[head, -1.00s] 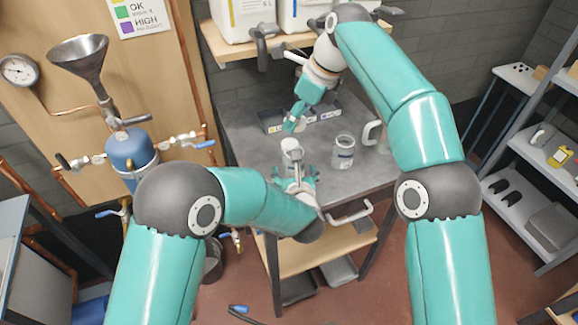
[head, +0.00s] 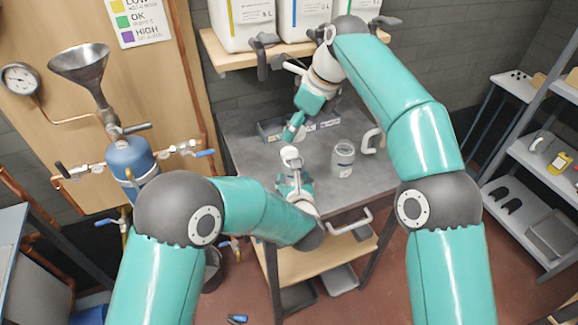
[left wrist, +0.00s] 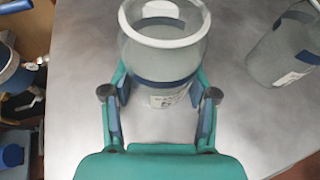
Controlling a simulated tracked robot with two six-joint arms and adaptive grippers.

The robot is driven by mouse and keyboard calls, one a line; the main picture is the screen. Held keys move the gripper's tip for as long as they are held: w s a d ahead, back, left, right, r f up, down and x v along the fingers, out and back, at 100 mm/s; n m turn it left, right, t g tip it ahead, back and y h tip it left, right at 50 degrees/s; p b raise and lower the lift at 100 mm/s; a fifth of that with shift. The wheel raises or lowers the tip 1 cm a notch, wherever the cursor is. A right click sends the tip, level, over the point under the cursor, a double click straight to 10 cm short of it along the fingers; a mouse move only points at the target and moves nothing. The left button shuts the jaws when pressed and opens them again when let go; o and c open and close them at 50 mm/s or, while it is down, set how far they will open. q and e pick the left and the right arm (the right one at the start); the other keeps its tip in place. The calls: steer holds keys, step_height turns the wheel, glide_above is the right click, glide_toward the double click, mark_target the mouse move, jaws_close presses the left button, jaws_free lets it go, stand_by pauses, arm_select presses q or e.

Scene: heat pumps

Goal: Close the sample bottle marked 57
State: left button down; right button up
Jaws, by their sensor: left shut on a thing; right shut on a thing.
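A clear sample bottle with a white rim (left wrist: 165,58) stands upright between the fingers of my left gripper (left wrist: 158,105). Its mouth faces up and looks open. Its small label is too blurred to read. In the head view my left gripper (head: 292,172) is low over the table's front part, shut on this bottle (head: 291,155). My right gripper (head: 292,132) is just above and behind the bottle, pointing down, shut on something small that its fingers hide. A second clear bottle (head: 343,158) stands to the right, apart from both grippers; it also shows in the left wrist view (left wrist: 285,50).
A pale handled thing (head: 371,140) is at the table's right. Large white containers (head: 300,12) stand on the wooden shelf above. Pipes and a blue tank (head: 132,158) are at left.

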glide_above(287, 155)
steer(key=d, duration=0.2)
steer(key=shift+s+f, duration=0.2)
steer(key=shift+f, duration=0.95)
steer(key=shift+s+f, duration=0.2)
steer(key=shift+f, duration=0.95)
steer(key=shift+f, duration=0.15)
steer(key=shift+f, duration=0.7)
steer(key=shift+f, duration=0.6)
steer(key=m+t, duration=0.1)
steer(key=m, duration=0.2)
steer(key=shift+s+h, duration=0.1)
steer(key=shift+h, duration=0.2)
steer(key=o, duration=0.7)
